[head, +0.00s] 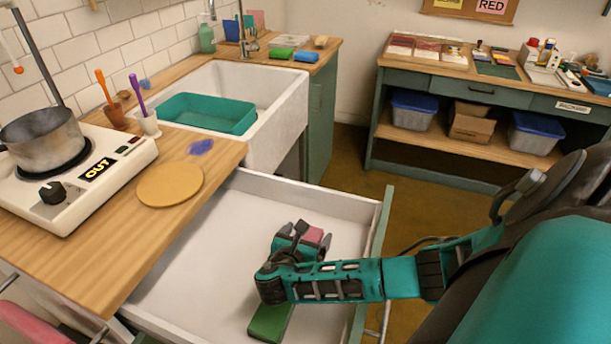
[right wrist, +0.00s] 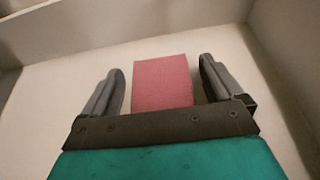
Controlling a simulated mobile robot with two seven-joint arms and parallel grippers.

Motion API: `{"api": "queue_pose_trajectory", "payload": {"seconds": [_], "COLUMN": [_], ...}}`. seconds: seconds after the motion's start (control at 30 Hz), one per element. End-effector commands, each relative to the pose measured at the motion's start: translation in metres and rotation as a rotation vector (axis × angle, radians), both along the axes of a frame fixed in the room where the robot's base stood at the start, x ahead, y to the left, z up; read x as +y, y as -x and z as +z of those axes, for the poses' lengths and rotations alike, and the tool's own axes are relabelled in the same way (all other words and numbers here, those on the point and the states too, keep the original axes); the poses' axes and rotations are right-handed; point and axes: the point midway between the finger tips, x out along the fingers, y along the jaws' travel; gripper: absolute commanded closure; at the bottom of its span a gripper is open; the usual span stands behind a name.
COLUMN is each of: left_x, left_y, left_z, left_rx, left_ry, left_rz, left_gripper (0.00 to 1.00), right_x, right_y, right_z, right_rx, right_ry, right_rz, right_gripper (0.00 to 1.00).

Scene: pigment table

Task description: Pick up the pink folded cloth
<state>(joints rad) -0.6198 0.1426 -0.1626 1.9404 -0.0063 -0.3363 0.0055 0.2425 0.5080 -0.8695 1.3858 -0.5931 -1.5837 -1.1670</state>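The pink folded cloth (right wrist: 162,82) lies in the white open drawer (head: 190,255). In the right wrist view it sits between the two spread fingers of my right gripper (right wrist: 163,90), with a gap on each side. In the head view a bit of the pink cloth (head: 313,236) shows beside my right gripper (head: 303,243), which reaches down into the drawer and partly hides it. The right gripper is open, with nothing held. My left gripper is not in view.
A green block-like item (head: 269,322) lies in the drawer below my right forearm. The drawer front (head: 384,225) stands under my right arm. A wooden counter (head: 110,235) with a hot plate (head: 75,180) and pot (head: 42,138) is at left; a sink (head: 285,95) is behind.

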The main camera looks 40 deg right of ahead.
Motion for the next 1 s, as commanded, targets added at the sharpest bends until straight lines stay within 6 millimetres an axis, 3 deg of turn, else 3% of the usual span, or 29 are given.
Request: {"api": "queue_pose_trajectory", "payload": {"seconds": [0.07,0.5,0.83,1.0], "left_x": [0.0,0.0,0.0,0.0], "left_y": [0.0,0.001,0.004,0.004], "left_z": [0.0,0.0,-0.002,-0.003], "left_rx": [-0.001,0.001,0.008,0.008], "left_ry": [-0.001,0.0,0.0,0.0], "left_rz": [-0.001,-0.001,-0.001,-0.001], "left_gripper": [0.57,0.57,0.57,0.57], "right_x": [0.0,0.001,0.001,0.0], "right_y": [0.0,0.0,0.0,0.0], "right_z": [0.0,0.0,0.002,0.014], "right_rx": [0.0,0.0,-0.001,-0.002], "right_ry": [0.0,0.0,-0.001,-0.001], "right_rz": [0.0,0.0,0.001,-0.001], "right_gripper": [0.15,0.57,0.58,0.58]}}
